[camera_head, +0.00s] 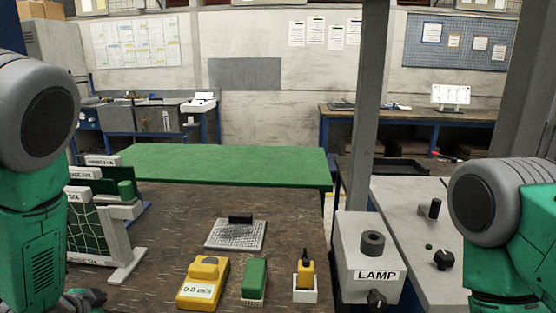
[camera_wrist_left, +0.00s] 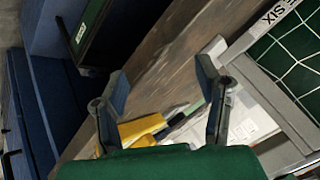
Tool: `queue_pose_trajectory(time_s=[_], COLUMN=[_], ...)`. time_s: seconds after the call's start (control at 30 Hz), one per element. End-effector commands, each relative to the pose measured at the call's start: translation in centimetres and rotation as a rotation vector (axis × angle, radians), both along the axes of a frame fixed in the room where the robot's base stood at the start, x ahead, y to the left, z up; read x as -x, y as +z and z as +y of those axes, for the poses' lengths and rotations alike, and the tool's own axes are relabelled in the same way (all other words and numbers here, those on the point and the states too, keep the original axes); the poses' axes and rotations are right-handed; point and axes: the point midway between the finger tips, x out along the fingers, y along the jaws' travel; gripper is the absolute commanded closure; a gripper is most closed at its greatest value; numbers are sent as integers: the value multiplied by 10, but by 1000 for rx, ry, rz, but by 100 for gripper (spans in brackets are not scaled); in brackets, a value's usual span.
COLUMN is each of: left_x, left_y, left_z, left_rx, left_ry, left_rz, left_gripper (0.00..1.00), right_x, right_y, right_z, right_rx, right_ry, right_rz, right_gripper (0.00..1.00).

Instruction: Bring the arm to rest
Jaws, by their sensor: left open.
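My left arm (camera_head: 38,130) comes in at the left edge of the head view, and its gripper is not clearly visible there. In the left wrist view my left gripper (camera_wrist_left: 163,85) is open, with its two fingers apart and nothing between them that touches both. A yellow object (camera_wrist_left: 140,130) and a white piece lie beyond the fingers. A netted frame (camera_wrist_left: 290,60) is at the upper right of that view. My right arm (camera_head: 500,215) shows at the right edge of the head view; its gripper is out of view. No microscope is recognisable.
On the brown table (camera_head: 170,205) are a yellow meter (camera_head: 203,280), a green block (camera_head: 255,278), a yellow tool (camera_head: 305,272) in a white holder and a gridded plate (camera_head: 236,235). Labelled frames stand left; a LAMP box (camera_head: 368,260) stands right. A green board (camera_head: 230,165) lies behind.

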Motion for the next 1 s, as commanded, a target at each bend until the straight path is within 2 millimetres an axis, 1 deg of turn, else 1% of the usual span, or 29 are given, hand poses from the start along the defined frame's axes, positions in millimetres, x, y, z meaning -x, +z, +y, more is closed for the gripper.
queue_pose_trajectory(time_s=[0.03,0.07,0.1,0.17,0.2,0.27,0.3,0.33,0.4,0.5,0.6,0.67,1.0], left_x=[28,43,66,101,126,163,187,204,239,277,297,303,303], left_y=[-33,-49,-69,-97,-114,-135,-146,-153,-165,-174,-177,-178,-178], left_z=[-9,-13,-20,-31,-39,-50,-57,-61,-72,-83,-89,-90,-90], left_rx=[44,70,101,145,172,206,223,235,255,271,277,279,279], left_ry=[53,88,135,209,259,333,380,414,484,560,602,614,614], left_rz=[67,104,156,234,288,367,418,453,527,605,649,661,661], left_gripper=[41,41,41,41,41,41,41,41,41,41,41,41,41], right_x=[0,0,0,0,0,0,0,0,0,0,0,0,0], right_y=[-7,-9,-12,-16,-19,-23,-26,-27,-31,-34,-36,-36,-36], right_z=[0,0,0,0,0,0,0,0,0,0,0,0,0], right_rx=[0,0,0,0,0,0,0,0,0,0,0,0,0], right_ry=[0,0,0,0,0,0,0,0,0,0,0,0,0], right_rz=[0,0,0,0,0,0,0,0,0,0,0,0,0], right_gripper=[58,58,58,58,58,58,58,58,58,58,58,58,58])
